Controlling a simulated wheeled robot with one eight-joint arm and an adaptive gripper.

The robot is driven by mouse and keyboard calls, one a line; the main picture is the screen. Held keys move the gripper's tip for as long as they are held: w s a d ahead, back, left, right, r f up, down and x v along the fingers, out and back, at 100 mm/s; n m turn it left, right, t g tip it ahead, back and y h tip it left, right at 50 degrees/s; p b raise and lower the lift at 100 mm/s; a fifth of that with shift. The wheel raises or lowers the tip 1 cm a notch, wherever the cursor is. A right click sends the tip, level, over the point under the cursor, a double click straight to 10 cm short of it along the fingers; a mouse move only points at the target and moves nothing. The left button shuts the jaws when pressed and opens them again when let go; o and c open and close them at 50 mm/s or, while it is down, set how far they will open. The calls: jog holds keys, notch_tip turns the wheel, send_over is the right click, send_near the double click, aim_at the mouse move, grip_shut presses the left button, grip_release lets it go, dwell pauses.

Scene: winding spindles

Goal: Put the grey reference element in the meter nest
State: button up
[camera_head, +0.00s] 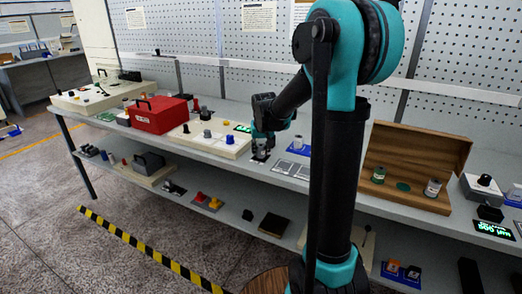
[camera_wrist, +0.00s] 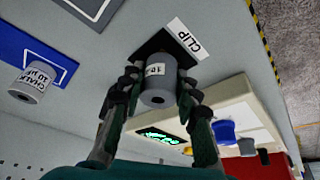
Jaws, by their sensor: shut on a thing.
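My gripper (camera_wrist: 160,92) is shut on a grey cylinder (camera_wrist: 159,88) with a white label, partly readable as "10". In the head view my gripper (camera_head: 261,152) is low over the bench, and its fingers hide most of the cylinder. Behind the cylinder in the wrist view is a black pad (camera_wrist: 148,46) with a white "CLIP" label (camera_wrist: 188,37). I cannot tell whether the cylinder touches the pad. A green-lit display (camera_wrist: 161,135) is near the fingers; it also shows in the head view (camera_head: 242,128). I cannot make out a meter nest for certain.
A paler cylinder labelled "CHALK" (camera_wrist: 33,80) stands by a blue mat (camera_wrist: 57,62). A cream board with knobs (camera_head: 190,138) and a red box (camera_head: 158,115) are left of my gripper. An open wooden box (camera_head: 400,150) and another green display (camera_head: 492,229) are to the right.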

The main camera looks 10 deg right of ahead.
jog(key=o, duration=1.2)
jog(key=shift+c, duration=0.2)
jog(key=v, duration=1.2)
jog(key=s+d+f, duration=0.2)
jog(key=s+f, duration=0.8)
jog(key=s, duration=0.2)
jog(key=s+d+f, duration=0.2)
jog(key=s+f, duration=0.8)
jog(key=s, duration=0.3)
jog(key=shift+s+d, duration=0.15)
jog(key=shift+s, duration=0.15)
